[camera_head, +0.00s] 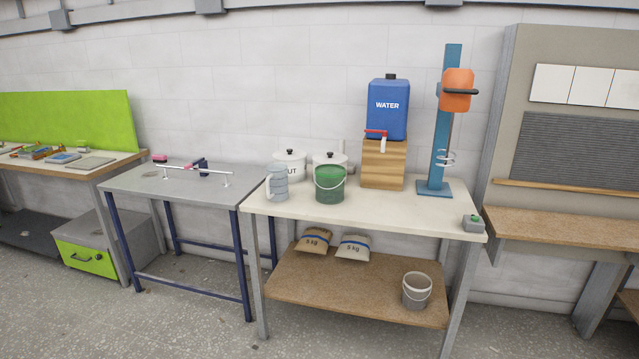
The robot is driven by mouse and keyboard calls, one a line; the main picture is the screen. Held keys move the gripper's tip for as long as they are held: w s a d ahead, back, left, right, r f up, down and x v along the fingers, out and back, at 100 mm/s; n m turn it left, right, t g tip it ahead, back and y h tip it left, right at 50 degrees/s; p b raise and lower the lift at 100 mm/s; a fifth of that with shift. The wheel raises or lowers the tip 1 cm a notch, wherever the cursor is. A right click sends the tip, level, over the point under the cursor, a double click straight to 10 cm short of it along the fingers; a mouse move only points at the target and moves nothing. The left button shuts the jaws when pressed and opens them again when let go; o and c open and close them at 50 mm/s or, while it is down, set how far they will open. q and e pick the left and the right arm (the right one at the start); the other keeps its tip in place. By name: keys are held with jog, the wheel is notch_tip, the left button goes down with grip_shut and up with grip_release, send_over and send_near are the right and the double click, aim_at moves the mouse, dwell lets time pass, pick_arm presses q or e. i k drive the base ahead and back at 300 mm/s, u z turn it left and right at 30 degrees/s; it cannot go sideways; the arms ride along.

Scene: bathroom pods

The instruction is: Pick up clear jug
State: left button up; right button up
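The clear jug (277,183) is a pale, see-through, grey-blue vessel. It stands upright near the left end of the cream-topped table (400,212). A green bucket (330,184) with a wire handle stands to its right, and a white lidded pot (290,163) with partly hidden lettering stands behind it. Neither of my grippers shows in the head view, and nothing is seen touching the jug.
A blue water tank (388,107) sits on a wooden block (383,164). A blue stand with an orange head (457,90) is at right. A grey table (180,184) adjoins on the left. The cream table's front middle is clear.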

aim_at(277, 182)
jog(key=i, duration=1.4)
jog(key=u, duration=2)
jog(key=i, duration=1.45)
jog(key=z, duration=0.7)
